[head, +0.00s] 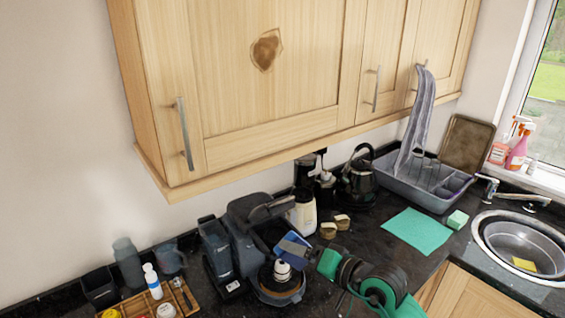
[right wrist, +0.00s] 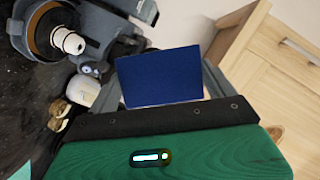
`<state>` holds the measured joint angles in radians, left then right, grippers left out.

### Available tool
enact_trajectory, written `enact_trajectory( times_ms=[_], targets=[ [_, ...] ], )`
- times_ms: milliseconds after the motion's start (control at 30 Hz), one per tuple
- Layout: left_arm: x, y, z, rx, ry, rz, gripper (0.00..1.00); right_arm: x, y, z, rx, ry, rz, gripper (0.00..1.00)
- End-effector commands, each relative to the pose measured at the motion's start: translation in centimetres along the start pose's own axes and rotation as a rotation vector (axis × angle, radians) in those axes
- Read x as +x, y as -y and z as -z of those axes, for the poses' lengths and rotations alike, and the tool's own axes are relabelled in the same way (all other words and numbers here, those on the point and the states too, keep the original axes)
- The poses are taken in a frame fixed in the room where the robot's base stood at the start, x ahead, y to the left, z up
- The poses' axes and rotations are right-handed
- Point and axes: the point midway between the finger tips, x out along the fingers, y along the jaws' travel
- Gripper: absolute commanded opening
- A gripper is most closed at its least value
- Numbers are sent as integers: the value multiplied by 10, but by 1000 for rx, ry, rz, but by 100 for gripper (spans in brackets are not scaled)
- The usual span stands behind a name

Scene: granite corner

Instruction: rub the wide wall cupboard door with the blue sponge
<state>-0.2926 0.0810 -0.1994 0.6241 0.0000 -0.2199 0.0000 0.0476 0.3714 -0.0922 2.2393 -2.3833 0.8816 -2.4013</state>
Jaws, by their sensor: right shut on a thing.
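The wide wall cupboard door (head: 225,85) is pale wood with a vertical bar handle at its lower left. A brown stain (head: 266,50) marks its upper middle. My right gripper (head: 302,252) is shut on the blue sponge (head: 287,246), over the worktop and below the door, apart from it. In the right wrist view the blue sponge (right wrist: 160,78) shows its flat dark blue face beyond the gripper's green body. Part of the pale cupboard front (right wrist: 265,75) fills that view's right side. My left gripper is not in view.
Dark appliances (head: 235,240) crowd the worktop beside and below the right gripper. A wooden tray (head: 180,300) with small bottles is at lower left. A dish rack (head: 430,180), teal cloth (head: 417,230) and sink (head: 520,245) are at right. Clear air lies before the door.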

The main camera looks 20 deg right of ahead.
Motion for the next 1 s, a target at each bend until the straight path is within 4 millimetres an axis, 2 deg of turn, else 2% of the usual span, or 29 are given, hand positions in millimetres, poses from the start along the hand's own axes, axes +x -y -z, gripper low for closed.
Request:
enact_trajectory(
  times_ms=[33,200,500,767,1000],
  targets=[
    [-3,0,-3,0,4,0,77,6,13,12,-11,11,11,64],
    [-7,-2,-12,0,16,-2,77,23,51,40,-23,53,40,64],
    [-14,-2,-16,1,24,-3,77,42,120,94,-38,111,78,64],
    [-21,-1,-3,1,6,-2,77,44,183,146,-45,135,94,64],
    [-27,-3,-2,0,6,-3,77,32,243,198,-43,130,91,64]
  ],
)
